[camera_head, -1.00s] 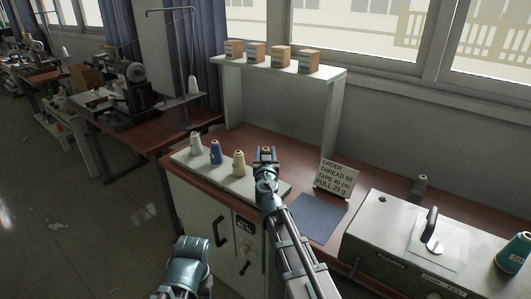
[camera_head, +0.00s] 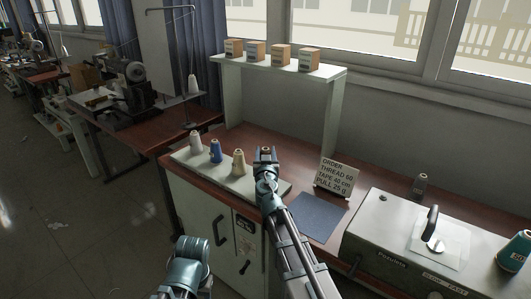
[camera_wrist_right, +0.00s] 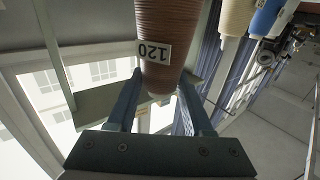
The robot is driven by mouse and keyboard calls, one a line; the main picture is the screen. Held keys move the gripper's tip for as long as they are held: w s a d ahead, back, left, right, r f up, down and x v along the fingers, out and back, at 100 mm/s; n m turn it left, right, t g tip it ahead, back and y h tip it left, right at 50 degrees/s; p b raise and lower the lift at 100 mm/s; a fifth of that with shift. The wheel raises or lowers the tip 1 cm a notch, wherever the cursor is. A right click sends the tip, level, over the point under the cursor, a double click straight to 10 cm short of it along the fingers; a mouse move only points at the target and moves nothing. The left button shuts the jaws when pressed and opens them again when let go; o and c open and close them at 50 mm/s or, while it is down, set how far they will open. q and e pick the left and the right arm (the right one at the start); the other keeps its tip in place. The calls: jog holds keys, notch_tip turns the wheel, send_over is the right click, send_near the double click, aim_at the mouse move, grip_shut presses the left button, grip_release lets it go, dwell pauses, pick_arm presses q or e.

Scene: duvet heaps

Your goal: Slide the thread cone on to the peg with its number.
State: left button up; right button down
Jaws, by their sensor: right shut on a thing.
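A brown thread cone (camera_wrist_right: 168,40) with a white label reading 120 is between the fingers of my right gripper (camera_wrist_right: 160,95), seen from the right wrist. In the head view my right gripper (camera_head: 266,153) is shut on this cone, at the right end of the pale board (camera_head: 182,156). The cone's top just shows between the fingers. A grey-white cone (camera_head: 196,143), a blue cone (camera_head: 215,152) and a cream cone (camera_head: 239,163) stand in a row on the board, left of the gripper. My gripper hides the board spot behind it, so I cannot see a peg there.
Several labelled boxes (camera_head: 256,52) stand on the white shelf (camera_head: 286,66) behind. A grey machine (camera_head: 395,235), a small dark spool (camera_head: 420,185) and a teal cone (camera_head: 515,253) are at right.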

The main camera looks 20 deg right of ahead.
pick_arm(q)
jog(key=shift+f+b, duration=2.65)
jog(key=shift+f, duration=0.1)
pick_arm(e)
jog(key=shift+f, duration=2.8)
jog(key=shift+c, duration=1.1)
grip_release()
jog(key=shift+s, duration=0.15)
